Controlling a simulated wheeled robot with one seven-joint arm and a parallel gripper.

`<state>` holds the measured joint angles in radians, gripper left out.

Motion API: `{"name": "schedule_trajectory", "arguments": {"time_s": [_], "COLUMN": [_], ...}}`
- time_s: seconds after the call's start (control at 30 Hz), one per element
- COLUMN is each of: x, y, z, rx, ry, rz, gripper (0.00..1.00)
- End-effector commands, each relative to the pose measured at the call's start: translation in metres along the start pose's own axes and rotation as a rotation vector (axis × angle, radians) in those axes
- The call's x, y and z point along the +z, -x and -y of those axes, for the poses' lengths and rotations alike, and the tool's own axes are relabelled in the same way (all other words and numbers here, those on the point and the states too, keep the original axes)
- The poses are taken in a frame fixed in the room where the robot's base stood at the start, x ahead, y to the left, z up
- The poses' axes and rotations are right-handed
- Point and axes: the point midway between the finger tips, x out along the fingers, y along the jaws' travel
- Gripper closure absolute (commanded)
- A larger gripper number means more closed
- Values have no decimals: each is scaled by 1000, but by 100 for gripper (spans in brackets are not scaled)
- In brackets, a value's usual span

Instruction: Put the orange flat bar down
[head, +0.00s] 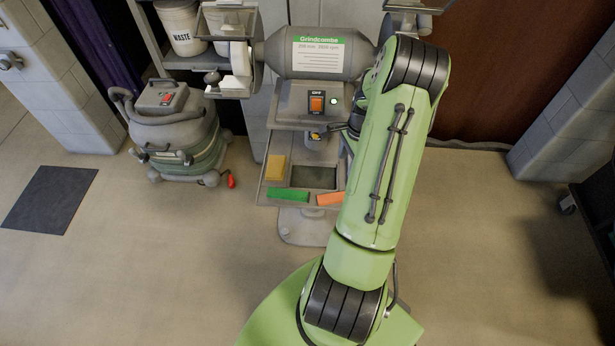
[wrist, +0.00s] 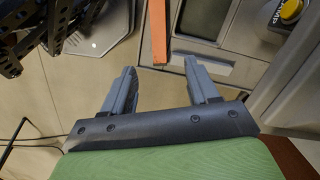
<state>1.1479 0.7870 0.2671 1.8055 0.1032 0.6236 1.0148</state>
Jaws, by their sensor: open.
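The orange flat bar (head: 330,198) lies on the right front part of the grinder's grey tray (head: 272,189), its right end hidden behind my arm. In the wrist view the orange bar (wrist: 159,38) runs up the picture, beyond and between the fingertips. My gripper (wrist: 160,67) is open, with a clear gap between its two grey fingers and nothing held. Neither finger appears to touch the bar. In the head view my gripper is mostly hidden behind my green arm.
A green bar (head: 288,195) and a yellow block (head: 275,168) share the tray, by a dark recessed pad (head: 313,177). The Grindcombe grinder (head: 318,58) stands above. A vacuum (head: 175,130) is at left, with a dark mat (head: 50,199). The front floor is clear.

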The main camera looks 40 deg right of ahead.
Motion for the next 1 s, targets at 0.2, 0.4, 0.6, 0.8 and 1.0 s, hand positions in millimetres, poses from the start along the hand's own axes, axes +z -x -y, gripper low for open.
{"name": "schedule_trajectory", "arguments": {"time_s": [0.2, 0.4, 0.6, 0.8, 1.0], "x": [73, 187, 264, 283, 284], "y": [74, 168, 222, 229, 228], "z": [10, -34, -131, -204, -216], "rx": [-36, -105, -231, -356, -379], "ry": [369, 954, 1541, 1944, 2018], "rz": [-100, -232, -334, -378, -384], "gripper": [41, 41, 41, 41, 41]}}
